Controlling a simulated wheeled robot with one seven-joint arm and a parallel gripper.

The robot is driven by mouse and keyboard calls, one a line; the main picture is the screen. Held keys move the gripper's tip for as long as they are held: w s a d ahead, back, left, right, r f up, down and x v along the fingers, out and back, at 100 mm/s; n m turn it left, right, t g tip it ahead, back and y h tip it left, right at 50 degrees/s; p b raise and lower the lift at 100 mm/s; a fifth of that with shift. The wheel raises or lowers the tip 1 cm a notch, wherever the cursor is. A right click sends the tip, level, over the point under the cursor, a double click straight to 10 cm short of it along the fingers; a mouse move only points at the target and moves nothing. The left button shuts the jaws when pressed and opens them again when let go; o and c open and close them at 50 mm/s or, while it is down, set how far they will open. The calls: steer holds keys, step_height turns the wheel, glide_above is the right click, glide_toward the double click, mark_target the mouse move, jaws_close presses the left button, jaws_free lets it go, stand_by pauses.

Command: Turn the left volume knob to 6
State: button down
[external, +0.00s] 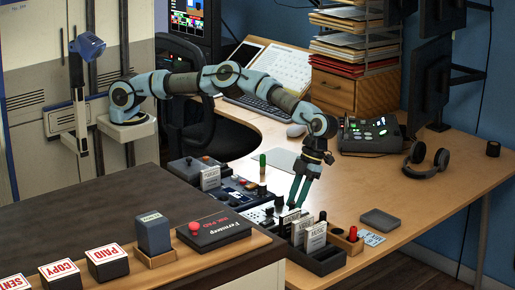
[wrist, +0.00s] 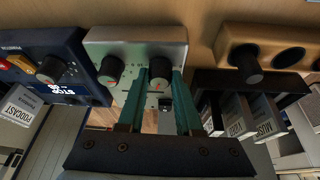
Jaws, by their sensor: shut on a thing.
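A silver control panel (wrist: 135,42) with printed dial marks lies among the desk gear; it also shows in the external view (external: 258,215). It carries two dark knobs with red marks. One knob (wrist: 112,69) is free, at the left of the wrist view. The other knob (wrist: 160,63) sits between the teal fingertips of my gripper (wrist: 160,77), which are shut on it from both sides. My gripper (external: 298,204) points down at the panel in the external view. The fingers partly hide the held knob's scale, and I cannot read its setting. A small switch (wrist: 165,103) shows between the fingers.
A dark blue unit (wrist: 40,60) with a knob stands left of the panel in the wrist view. A wooden block (wrist: 265,45) with a dark knob is on the right. A rack of labelled cards (external: 318,255) stands close by. Headphones (external: 428,160) lie farther right.

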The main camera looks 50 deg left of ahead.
steer(key=c, duration=0.6)
jaws_free()
steer(key=p+v, duration=0.2)
steer(key=v, duration=0.8)
steer(key=shift+w+r+p, duration=0.1)
steer(key=shift+r+p, duration=0.25)
steer(key=shift+r, duration=0.05)
